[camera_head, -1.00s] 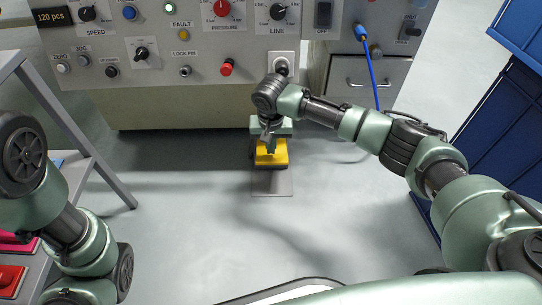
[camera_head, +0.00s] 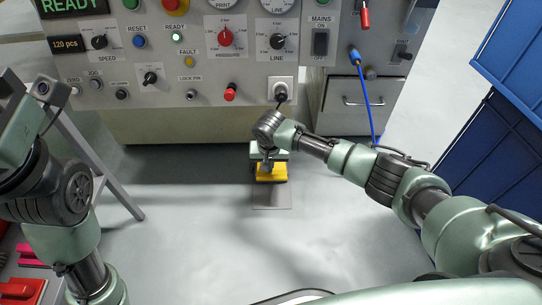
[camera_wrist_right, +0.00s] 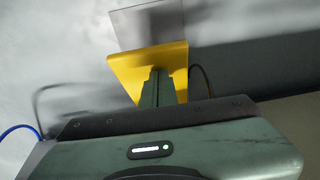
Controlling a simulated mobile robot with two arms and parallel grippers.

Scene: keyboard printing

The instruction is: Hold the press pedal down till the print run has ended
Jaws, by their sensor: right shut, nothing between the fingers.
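In the right wrist view the closed fingertips (camera_wrist_right: 159,73) overlap the yellow pedal plate (camera_wrist_right: 128,64). I cannot tell how far down the pedal is. The machine's display (camera_head: 72,5) reads READY, and the counter (camera_head: 68,44) reads 120 pcs. My left arm is at the left edge; its fingers cannot be made out.
The control panel (camera_head: 210,80) carries knobs, lamps and a red button (camera_head: 231,92). A blue cable (camera_head: 366,100) hangs to its right. A grey shelf frame (camera_head: 95,160) stands at the left, blue panels (camera_head: 480,135) at the right. The grey floor between is clear.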

